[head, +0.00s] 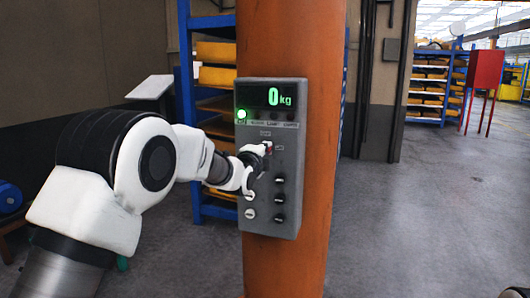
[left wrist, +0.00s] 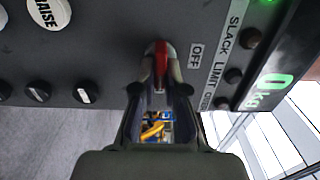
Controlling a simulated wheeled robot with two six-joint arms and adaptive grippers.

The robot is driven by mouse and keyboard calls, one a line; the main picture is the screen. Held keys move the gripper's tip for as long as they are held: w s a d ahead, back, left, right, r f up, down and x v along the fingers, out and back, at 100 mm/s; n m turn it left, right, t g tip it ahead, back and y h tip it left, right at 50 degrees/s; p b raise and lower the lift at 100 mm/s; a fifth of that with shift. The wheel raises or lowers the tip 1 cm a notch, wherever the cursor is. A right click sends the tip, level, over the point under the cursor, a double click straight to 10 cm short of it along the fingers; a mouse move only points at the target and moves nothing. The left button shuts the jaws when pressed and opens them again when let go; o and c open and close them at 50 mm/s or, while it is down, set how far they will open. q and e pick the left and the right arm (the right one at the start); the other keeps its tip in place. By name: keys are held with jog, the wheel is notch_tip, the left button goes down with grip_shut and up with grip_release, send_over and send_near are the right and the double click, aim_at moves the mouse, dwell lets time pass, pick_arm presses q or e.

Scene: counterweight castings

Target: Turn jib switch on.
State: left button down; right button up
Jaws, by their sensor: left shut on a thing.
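The grey control box (head: 290,185) is fixed to an orange column. Its jib switch has a red lever (left wrist: 161,62), which also shows as a small red spot in the head view (head: 268,146). My left gripper (head: 260,153) reaches the box from the left. In the left wrist view its fingers (left wrist: 160,80) are shut around the red lever. A label reading OFF (left wrist: 196,57) lies to the right of the lever in that view. The lever's exact position is partly hidden by the fingers.
The display (head: 280,98) reads 0 kg, and a green lamp (head: 241,114) is lit below it. Several knobs and buttons (head: 279,198) sit lower on the box. The orange column (head: 290,40) stands before blue racks (head: 187,90). Open floor (head: 400,220) lies to the right.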

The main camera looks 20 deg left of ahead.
pick_arm(q)
jog(key=c, duration=1.2)
grip_release()
jog(key=s, duration=1.2)
jog(key=shift+a+f, duration=0.1)
jog(key=shift+a, duration=0.05)
